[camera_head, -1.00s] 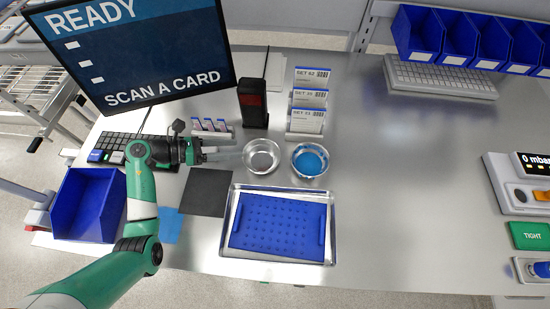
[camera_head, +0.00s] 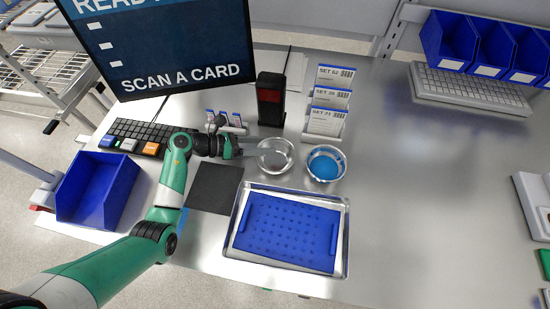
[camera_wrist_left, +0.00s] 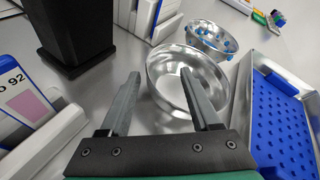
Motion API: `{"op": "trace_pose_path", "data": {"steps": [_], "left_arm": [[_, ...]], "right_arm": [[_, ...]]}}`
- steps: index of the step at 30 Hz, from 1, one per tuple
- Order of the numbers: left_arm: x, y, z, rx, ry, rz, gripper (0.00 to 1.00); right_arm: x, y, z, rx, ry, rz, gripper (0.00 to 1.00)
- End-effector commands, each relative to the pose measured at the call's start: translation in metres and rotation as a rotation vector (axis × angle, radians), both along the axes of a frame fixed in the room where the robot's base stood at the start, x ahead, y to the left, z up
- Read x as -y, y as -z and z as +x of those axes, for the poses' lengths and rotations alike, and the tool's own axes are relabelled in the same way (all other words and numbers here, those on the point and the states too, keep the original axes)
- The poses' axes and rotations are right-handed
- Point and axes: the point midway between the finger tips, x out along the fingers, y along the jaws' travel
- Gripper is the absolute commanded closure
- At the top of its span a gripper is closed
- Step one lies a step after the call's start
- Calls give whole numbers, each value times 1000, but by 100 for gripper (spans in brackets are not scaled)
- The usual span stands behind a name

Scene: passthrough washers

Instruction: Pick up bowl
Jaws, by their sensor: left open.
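A plain shiny metal bowl (camera_head: 276,157) stands on the steel table, left of a second metal bowl (camera_head: 326,166) with a blue inside. My left gripper (camera_head: 252,148) is open and empty at the left rim of the plain bowl. In the left wrist view, the plain bowl (camera_wrist_left: 207,73) lies ahead of the open left gripper (camera_wrist_left: 160,76). One finger appears over the bowl's inside and the other left of its rim; I cannot tell whether either touches. The second bowl (camera_wrist_left: 211,37) is farther off, with small blue pieces visible. My right gripper is not in view.
A metal tray (camera_head: 232,250) with a blue perforated insert (camera_head: 288,232) lies in front of the bowls. A black scanner post (camera_head: 270,98) and card holders (camera_head: 327,100) stand behind. A dark mat (camera_head: 214,188) lies left. The table's right side is mostly clear.

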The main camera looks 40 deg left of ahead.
Motion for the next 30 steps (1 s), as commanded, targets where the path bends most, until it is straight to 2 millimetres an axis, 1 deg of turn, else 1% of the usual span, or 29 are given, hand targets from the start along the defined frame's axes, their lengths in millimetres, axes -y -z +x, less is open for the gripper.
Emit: {"op": "trace_pose_path", "data": {"steps": [1,3,6,12,13,17,18,20,21,23,24,30], "left_arm": [[4,9,9,0,3,0,36],[9,12,18,0,3,0,36],[14,14,25,0,2,1,36],[14,13,26,0,-1,0,36],[14,13,26,0,-1,0,38],[14,13,26,0,-1,0,62],[14,13,26,0,0,0,69],[14,13,26,0,0,0,80],[14,13,26,0,0,0,87],[14,14,26,0,0,0,98],[14,14,26,0,0,0,100],[14,14,26,0,-1,0,100]], "right_arm": [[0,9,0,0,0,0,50],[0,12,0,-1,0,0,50],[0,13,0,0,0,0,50],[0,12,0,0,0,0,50],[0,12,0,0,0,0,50],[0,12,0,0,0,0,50],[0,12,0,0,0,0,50],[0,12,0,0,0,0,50],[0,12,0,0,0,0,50],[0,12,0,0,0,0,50],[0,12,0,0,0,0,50],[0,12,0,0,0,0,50]]}}
